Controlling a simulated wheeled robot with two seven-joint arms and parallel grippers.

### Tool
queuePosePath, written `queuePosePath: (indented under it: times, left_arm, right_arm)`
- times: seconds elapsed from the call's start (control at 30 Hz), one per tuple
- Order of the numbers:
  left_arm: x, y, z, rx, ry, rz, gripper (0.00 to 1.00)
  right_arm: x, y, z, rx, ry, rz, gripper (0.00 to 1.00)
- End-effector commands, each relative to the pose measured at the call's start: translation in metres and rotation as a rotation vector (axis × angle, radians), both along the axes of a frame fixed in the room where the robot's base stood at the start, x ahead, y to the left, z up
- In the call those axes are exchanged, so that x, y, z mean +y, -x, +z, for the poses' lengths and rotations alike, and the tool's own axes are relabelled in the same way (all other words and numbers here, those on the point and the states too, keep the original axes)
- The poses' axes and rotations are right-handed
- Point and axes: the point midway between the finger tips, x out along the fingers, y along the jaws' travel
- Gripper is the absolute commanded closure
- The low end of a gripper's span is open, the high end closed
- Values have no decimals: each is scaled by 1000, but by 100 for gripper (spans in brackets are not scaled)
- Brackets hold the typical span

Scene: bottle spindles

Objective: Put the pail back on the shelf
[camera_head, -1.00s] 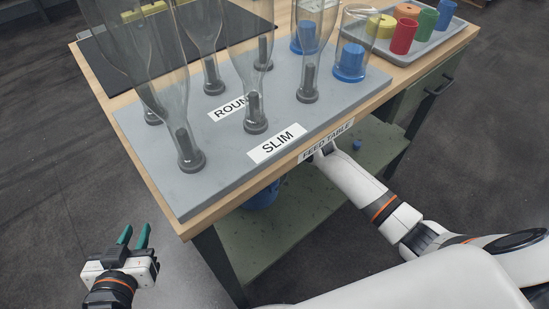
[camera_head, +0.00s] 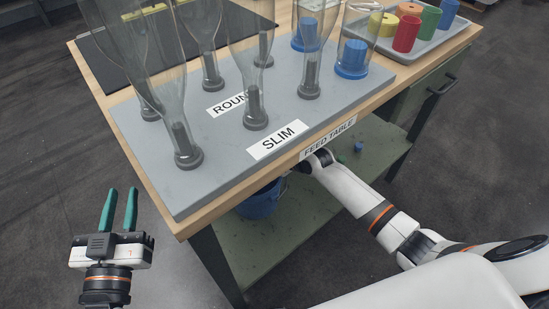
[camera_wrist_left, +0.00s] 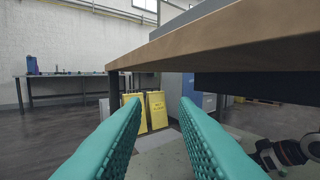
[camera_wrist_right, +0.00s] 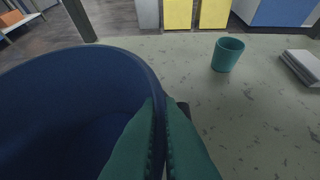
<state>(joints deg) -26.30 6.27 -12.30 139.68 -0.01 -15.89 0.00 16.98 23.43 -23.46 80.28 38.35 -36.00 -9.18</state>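The blue pail (camera_head: 262,201) shows under the front edge of the feed table, partly hidden by the tabletop, over the left part of the green lower shelf (camera_head: 262,240). In the right wrist view the pail (camera_wrist_right: 70,110) fills the left side, with its rim between my right fingertips (camera_wrist_right: 165,112), which look closed on it. I cannot tell whether its base touches the shelf. In the head view my right gripper is hidden under the table edge. My left gripper (camera_head: 119,210) is open and empty, left of the table, with green fingers pointing forward.
A teal cup (camera_wrist_right: 227,55) and a grey stack (camera_wrist_right: 301,67) lie on the shelf. On the tabletop, glass bottles stand on a grey spindle board (camera_head: 215,150), and a grey tray (camera_head: 425,45) holds coloured pieces. Floor left of the table is clear.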

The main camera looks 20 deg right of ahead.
Motion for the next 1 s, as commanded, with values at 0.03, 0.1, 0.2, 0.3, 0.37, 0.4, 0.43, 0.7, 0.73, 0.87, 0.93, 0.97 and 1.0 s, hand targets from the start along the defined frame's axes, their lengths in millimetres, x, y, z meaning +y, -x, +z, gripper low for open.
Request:
queuePosePath:
  times: [0.03, 0.1, 0.2, 0.3, 0.37, 0.4, 0.43, 0.7, 0.73, 0.87, 0.93, 0.97, 1.0]
  left_arm:
    - [0, 0, 0, 1, 0, 0, 74]
    - [0, 0, 0, 1, 0, 0, 74]
    - [0, 0, 0, 1, 0, 0, 74]
    - [0, 0, 0, 2, 0, 0, 74]
    - [0, 0, 0, 2, 0, 0, 74]
    - [0, 0, 0, 2, 0, 0, 74]
    - [0, 0, 0, 3, -1, 0, 74]
    - [5, 2, -25, 172, -44, 11, 74]
    - [6, 3, -30, 206, -53, 13, 74]
    - [12, 10, -53, 361, -92, 23, 74]
    - [16, 16, -66, 445, -112, 28, 74]
    - [17, 19, -71, 481, -120, 31, 74]
    - [19, 24, -78, 529, -132, 34, 74]
  right_arm:
    - [0, 1, -1, 2, 3, 1, 90]
    - [0, 1, -1, 2, 2, 1, 79]
    - [0, 1, -1, 2, 2, 1, 73]
    - [0, 1, -1, 2, 1, 1, 73]
    - [0, 1, -1, 2, 1, 1, 73]
    - [0, 1, -1, 2, 1, 1, 73]
    - [0, 1, 0, 2, 1, 1, 73]
    - [-6, 13, 11, 2, 2, 1, 73]
    - [-7, 16, 14, 2, 3, 1, 73]
    - [-13, 27, 24, 2, 2, 0, 73]
    - [-16, 34, 29, 1, 2, 0, 73]
    - [-17, 36, 32, 1, 2, 0, 73]
    - [-19, 40, 35, 2, 3, 1, 73]
